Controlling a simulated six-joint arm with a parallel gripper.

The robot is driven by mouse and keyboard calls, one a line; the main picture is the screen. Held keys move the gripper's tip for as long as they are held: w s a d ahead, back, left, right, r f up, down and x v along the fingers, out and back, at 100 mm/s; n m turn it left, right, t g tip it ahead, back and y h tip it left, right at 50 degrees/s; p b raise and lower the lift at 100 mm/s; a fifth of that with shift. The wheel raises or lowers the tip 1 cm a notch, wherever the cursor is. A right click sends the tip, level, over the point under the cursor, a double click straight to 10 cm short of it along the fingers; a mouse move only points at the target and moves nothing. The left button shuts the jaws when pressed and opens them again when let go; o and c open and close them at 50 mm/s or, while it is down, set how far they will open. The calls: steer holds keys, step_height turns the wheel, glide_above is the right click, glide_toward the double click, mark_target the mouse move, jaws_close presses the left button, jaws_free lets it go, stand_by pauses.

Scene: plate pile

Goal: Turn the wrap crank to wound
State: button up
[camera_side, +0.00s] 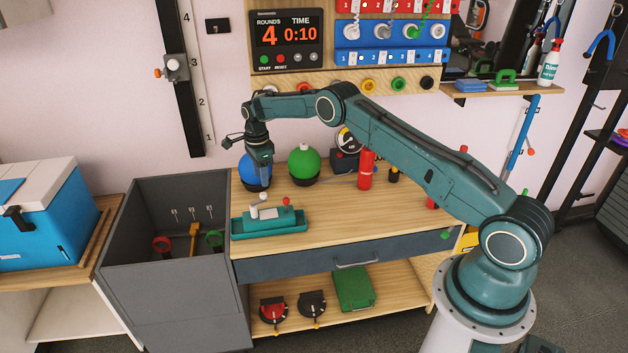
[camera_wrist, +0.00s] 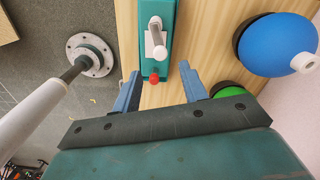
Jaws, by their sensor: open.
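The wrap crank seems to be the device on a teal base (camera_side: 270,224) at the front left of the wooden bench. It carries a pale grey-white arm (camera_side: 267,213) with an upright white knob and a small red knob (camera_side: 287,201). In the wrist view the teal base (camera_wrist: 168,68) lies ahead of my gripper, with the white handle (camera_wrist: 156,38) and the red knob (camera_wrist: 154,78). My gripper (camera_side: 264,163) hangs above and behind the device, pointing down. In the wrist view its two blue fingers (camera_wrist: 161,70) are apart, with nothing held.
A blue ball (camera_side: 254,171) stands close by my gripper, and a green ball (camera_side: 304,161) is to its right. A red cylinder (camera_side: 366,170) stands farther right. A deep grey bin (camera_side: 176,223) adjoins the bench's left edge. The bench front right is mostly clear.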

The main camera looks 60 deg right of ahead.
mark_target(263, 194)
steer(key=shift+f, duration=3.15)
jaws_close()
